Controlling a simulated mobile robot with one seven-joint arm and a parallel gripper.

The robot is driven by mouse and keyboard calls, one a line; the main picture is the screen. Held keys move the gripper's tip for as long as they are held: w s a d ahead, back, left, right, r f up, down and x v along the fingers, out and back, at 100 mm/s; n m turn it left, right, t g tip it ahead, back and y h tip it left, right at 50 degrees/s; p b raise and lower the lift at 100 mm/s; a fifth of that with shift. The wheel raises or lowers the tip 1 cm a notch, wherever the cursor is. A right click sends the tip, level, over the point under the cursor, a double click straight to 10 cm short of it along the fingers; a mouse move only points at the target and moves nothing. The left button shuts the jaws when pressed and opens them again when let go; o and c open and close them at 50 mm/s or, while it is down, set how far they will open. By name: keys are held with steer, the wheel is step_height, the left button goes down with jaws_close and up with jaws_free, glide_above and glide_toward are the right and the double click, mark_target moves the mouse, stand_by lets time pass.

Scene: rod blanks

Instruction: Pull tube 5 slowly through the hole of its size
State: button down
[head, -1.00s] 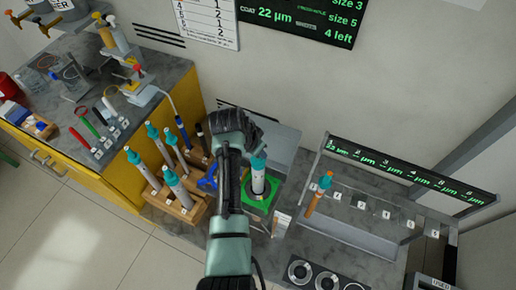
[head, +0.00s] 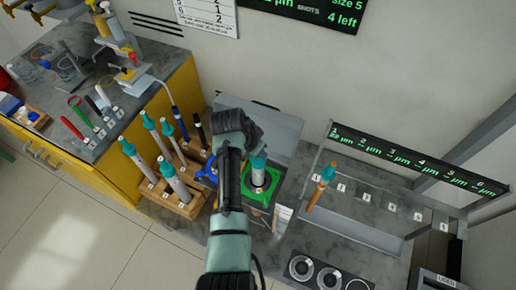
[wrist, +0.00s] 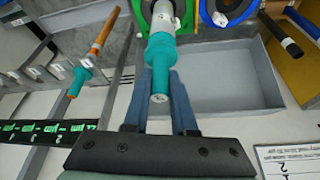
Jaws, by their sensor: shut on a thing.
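A white tube with a teal end (head: 258,166) stands in the hole of a green ring (head: 268,198). In the wrist view the teal end (wrist: 160,50) is between the blue-grey fingers of my gripper (wrist: 160,76), which is shut on it. The white body (wrist: 163,9) passes into the green ring (wrist: 143,12) at the top edge. The tube's number is too small to read. My arm hides part of the ring and my fingers in the head view.
A blue ring (head: 206,170) sits beside the green one. A wooden rack (head: 184,205) with several teal-topped tubes stands left. An orange rod (head: 318,192) leans at slot 1 of the display stand on the right. A grey tray (wrist: 225,85) lies behind my fingers.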

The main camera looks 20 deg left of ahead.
steer(key=shift+f+b, duration=3.65)
steer(key=shift+f, duration=0.75)
steer(key=shift+r, duration=0.15)
steer(key=shift+r+p, duration=4.9)
steer(key=shift+r, duration=0.35)
step_height(320, 180, up, 11)
steer(key=p, duration=0.9)
steer(key=shift+p, duration=0.35)
steer(key=shift+r, duration=0.15)
